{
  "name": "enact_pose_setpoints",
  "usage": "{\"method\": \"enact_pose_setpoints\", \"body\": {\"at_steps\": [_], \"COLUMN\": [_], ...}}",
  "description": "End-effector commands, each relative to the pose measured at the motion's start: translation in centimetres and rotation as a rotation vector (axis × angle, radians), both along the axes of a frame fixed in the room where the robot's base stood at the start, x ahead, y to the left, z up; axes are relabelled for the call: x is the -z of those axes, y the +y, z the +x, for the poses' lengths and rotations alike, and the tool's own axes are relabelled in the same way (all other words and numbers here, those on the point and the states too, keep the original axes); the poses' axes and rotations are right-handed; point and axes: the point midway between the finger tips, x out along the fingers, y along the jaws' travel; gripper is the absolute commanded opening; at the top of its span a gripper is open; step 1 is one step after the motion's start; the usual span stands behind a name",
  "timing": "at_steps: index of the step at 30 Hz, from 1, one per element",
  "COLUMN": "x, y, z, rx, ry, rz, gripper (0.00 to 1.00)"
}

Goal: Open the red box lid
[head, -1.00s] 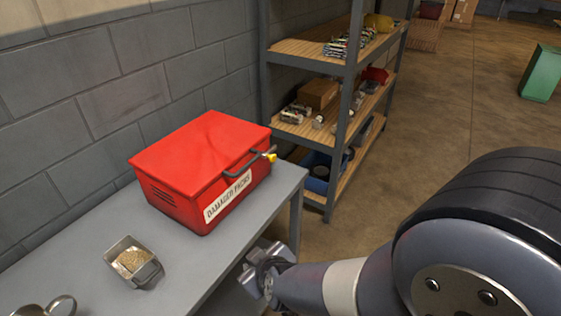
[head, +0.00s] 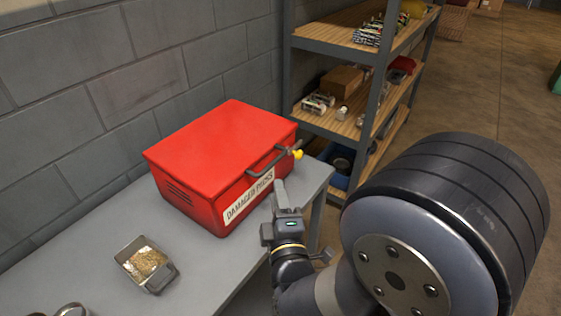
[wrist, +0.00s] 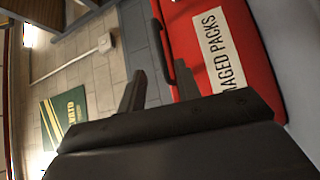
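The red box (head: 212,158) sits on the grey table with its lid closed. The red box (wrist: 220,45) and the handle (wrist: 165,50) lie beyond the fingers.
A metal tray of grains (head: 145,264) sits on the grey table (head: 85,235) left of my gripper. A shelf rack (head: 375,120) with wooden boards stands behind and right of the box. A block wall (head: 110,100) runs behind the table.

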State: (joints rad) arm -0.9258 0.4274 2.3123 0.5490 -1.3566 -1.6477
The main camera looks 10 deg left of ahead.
Motion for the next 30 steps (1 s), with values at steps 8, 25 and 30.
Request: {"method": "enact_pose_setpoints", "body": {"at_steps": [8, 25, 30], "x": [-0.7, -1.2, -1.2], "y": [1.9, 3.5, 3.4], "z": [5.0, 8.8, 8.7], "rx": [0.003, -0.001, 0.0], "ry": [0.0, 0.003, 0.003], "rz": [0.002, 0.0, 0.001], "gripper": [0.32, 0.32, 0.26]}}
